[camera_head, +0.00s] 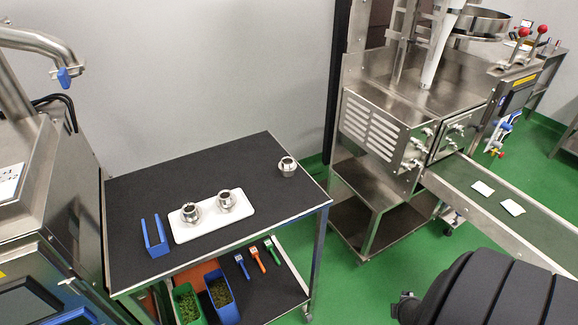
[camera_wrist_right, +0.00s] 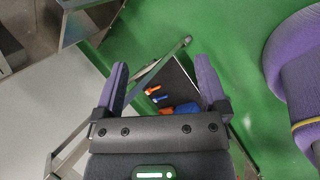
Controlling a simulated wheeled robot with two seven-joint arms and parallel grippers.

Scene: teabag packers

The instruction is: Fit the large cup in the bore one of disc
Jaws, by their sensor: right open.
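Three steel cups show in the head view on the black-topped table. Two of them, the left cup (camera_head: 191,212) and the right cup (camera_head: 226,200), stand on a white tray (camera_head: 212,228). A third cup (camera_head: 287,169) stands alone near the table's back right corner. I cannot tell which is the large one. I cannot make out a disc with bores. My right gripper (camera_wrist_right: 161,62) is open and empty in the right wrist view, above the green floor and part of a cart. My left gripper is out of view.
A blue holder (camera_head: 156,238) stands left of the tray on the table (camera_head: 255,150). Blue and green bins (camera_head: 222,300) and several coloured-handled tools (camera_head: 258,257) lie on the lower shelf. A conveyor (camera_head: 480,185) with white packets runs from the steel machine at right.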

